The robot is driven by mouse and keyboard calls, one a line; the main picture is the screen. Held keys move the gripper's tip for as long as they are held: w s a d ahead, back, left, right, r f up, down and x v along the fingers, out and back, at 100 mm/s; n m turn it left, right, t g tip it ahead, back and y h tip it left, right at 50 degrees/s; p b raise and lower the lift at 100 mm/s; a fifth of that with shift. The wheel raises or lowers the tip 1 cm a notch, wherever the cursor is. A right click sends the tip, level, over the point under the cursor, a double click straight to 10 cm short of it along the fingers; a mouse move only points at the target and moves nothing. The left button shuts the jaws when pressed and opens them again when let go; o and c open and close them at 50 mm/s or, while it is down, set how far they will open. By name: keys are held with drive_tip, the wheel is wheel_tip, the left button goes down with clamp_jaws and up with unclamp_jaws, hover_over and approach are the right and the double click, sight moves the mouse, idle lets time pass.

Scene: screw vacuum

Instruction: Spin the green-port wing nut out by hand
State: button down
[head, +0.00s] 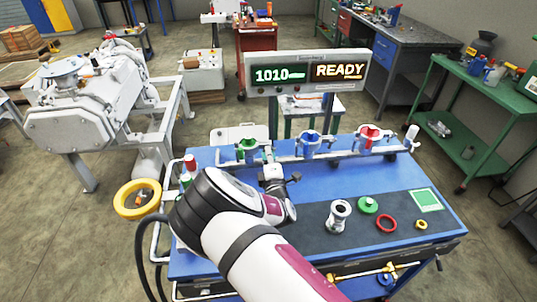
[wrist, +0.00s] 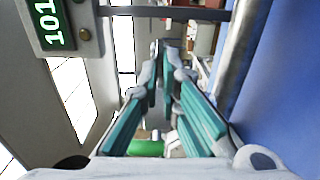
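The green port (head: 247,145) is the leftmost of three ports on the rail behind the blue bench top. I cannot make out its wing nut clearly in the head view. My gripper (wrist: 165,60) shows two fingers with teal pads, with a narrow gap between them and nothing clearly held. In the head view my gripper, largely hidden by my arm, is in front and a little to the right of the green port. A green piece (wrist: 147,147) shows low between the fingers in the wrist view, partly hidden; I cannot tell which part it is.
The blue port (head: 311,138) and red port (head: 370,133) stand along the rail. A display (head: 307,73) reading 1010 and READY stands behind. A metal fitting (head: 339,214), green cap (head: 368,205) and red ring (head: 386,223) lie on the dark mat at right.

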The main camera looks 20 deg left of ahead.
drive_tip(key=shift+n, duration=0.4)
drive_tip(key=shift+a, duration=0.1)
drive_tip(key=c, duration=1.8)
unclamp_jaws()
drive_tip(key=v, duration=1.2)
